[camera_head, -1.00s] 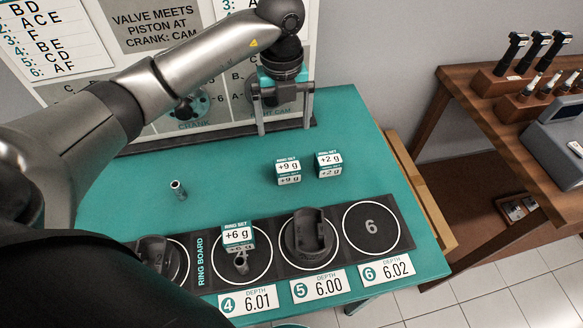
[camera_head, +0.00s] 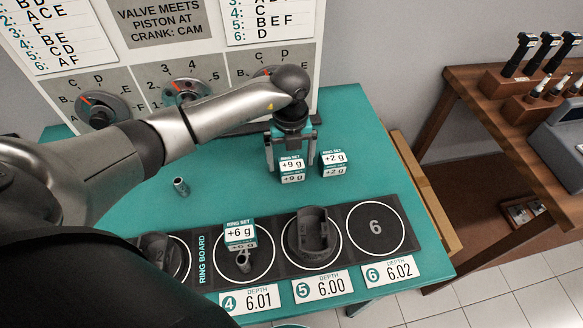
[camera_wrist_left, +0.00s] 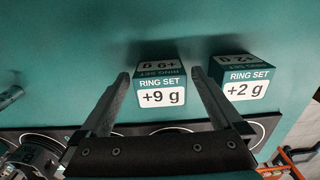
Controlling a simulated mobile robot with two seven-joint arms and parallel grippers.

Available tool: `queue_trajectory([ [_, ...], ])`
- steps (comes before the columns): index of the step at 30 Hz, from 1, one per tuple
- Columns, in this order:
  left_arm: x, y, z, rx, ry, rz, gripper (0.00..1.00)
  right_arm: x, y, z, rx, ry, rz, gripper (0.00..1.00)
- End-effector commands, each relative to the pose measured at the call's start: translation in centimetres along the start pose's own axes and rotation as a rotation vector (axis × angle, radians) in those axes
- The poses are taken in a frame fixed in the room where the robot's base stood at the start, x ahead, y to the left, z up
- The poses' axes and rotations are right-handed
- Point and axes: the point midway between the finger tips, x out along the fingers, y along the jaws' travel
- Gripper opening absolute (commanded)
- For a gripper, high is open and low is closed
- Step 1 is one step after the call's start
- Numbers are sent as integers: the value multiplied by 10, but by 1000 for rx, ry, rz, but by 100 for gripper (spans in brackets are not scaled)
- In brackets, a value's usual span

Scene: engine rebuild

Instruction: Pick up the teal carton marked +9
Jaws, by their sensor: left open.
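The teal and white carton marked +9 g (camera_head: 292,168) stands on the teal table, right of the table's middle. It also shows in the left wrist view (camera_wrist_left: 161,88), between and beyond my fingers. My left gripper (camera_head: 291,158) is open and right behind the carton in the head view, its two fingers on either side of it. In the left wrist view the fingers (camera_wrist_left: 160,80) reach to the carton's left and right. Whether they touch it I cannot tell. My right gripper does not show.
A similar carton marked +2 g (camera_head: 333,163) stands close to the right. A +6 g carton (camera_head: 240,236) stands on the ring board (camera_head: 270,262) in front. A small metal cylinder (camera_head: 181,187) is at the left. The board with dials (camera_head: 165,45) stands behind.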

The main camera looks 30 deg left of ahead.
Motion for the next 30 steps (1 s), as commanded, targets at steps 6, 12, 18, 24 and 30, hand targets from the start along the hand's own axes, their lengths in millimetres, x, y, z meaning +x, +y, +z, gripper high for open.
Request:
queue_trajectory([
  [6,0,0,0,0,0,0,94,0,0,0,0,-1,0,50],
  [12,0,0,0,0,0,0,72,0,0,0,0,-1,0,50],
  [18,-1,0,0,0,0,-1,49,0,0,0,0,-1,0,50],
  [24,-1,0,0,0,0,-1,27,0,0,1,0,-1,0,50],
  [30,-1,0,0,0,0,-1,18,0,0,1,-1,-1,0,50],
])
